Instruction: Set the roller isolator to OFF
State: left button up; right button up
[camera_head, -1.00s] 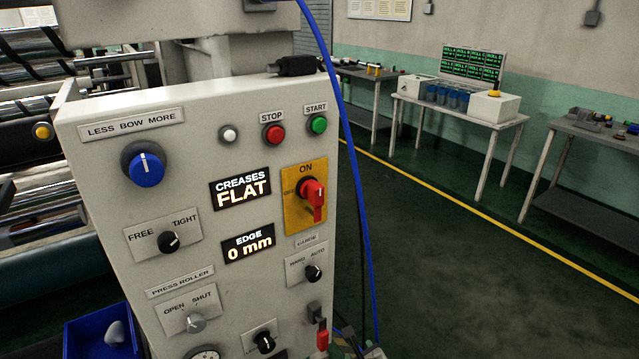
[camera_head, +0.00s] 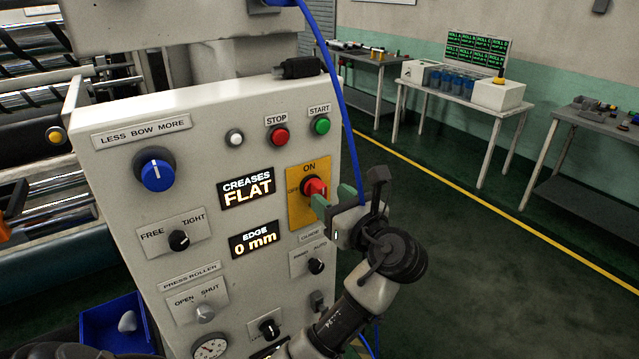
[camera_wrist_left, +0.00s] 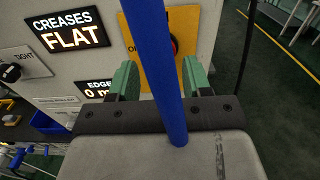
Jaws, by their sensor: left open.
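The roller isolator is a red rotary handle (camera_head: 315,187) on a yellow plate (camera_head: 296,208) marked ON at the top and OFF at the left. My left gripper (camera_head: 334,199), with green fingers, is open in front of it, close to the handle. The gripper hides the handle's lower part, so its angle is unclear. In the left wrist view the open fingers (camera_wrist_left: 160,80) stand apart before the yellow plate (camera_wrist_left: 150,72). A sliver of the red handle (camera_wrist_left: 175,45) shows beside a blue hose; contact cannot be told. My right gripper is not in view.
The blue hose (camera_head: 351,135) hangs along the panel's right edge and crosses the left wrist view (camera_wrist_left: 155,60). STOP (camera_head: 279,136) and START (camera_head: 322,126) buttons sit above the isolator. A guide knob (camera_head: 316,266) is below. Open floor lies to the right.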

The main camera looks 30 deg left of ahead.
aim_at(323, 192)
pick_arm(q)
jog(key=shift+p+x, duration=0.4)
jog(key=shift+x, duration=1.95)
jog(key=shift+c, duration=0.2)
jog(key=c, duration=0.5)
